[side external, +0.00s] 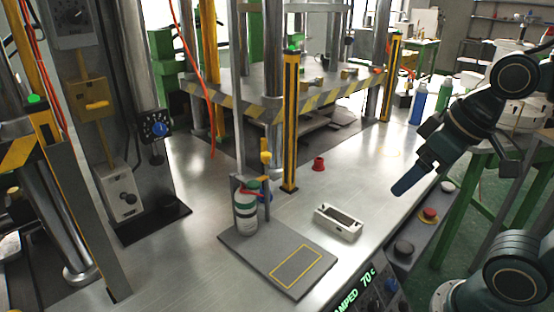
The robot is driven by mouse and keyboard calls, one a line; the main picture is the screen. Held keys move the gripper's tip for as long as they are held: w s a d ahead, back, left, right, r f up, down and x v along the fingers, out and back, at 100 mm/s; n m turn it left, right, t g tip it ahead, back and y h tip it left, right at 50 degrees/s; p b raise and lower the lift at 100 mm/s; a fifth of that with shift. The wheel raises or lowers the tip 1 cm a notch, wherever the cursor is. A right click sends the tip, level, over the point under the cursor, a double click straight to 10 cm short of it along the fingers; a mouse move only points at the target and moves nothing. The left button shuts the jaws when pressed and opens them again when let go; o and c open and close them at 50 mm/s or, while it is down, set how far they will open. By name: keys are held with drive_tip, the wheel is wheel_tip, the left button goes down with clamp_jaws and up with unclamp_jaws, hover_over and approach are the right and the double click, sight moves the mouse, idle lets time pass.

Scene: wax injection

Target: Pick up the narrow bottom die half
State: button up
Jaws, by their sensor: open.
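The narrow bottom die half appears to be the pale rectangular block (333,228) with a long dark recess in its top. It lies flat on the metal table, right of centre. My gripper (408,179) hangs in the air above and to the right of it, tilted down to the left. It is open and empty, clear of the block. One blue finger shows plainly; the other is partly hidden by the viewing angle.
A red cup-like piece (318,164) stands behind. A yellow-black post (290,120) rises nearby.

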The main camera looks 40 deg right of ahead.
drive_tip(key=w+d+f+g, duration=0.3)
drive_tip(key=w+d, duration=0.1)
drive_tip(key=w, duration=0.6)
drive_tip(key=g, duration=0.2)
hover_over(339, 215)
drive_tip(key=s+a, duration=0.1)
wheel_tip(339, 215, down, 8)
drive_tip(key=shift+a, duration=0.2)
drive_tip(key=shift+f, duration=0.15)
drive_tip(key=shift+f, duration=4.25)
drive_tip(key=shift+f, duration=0.1)
drive_tip(key=shift+a+f, duration=0.2)
drive_tip(key=shift+f, duration=2.25)
drive_tip(key=shift+f, duration=0.25)
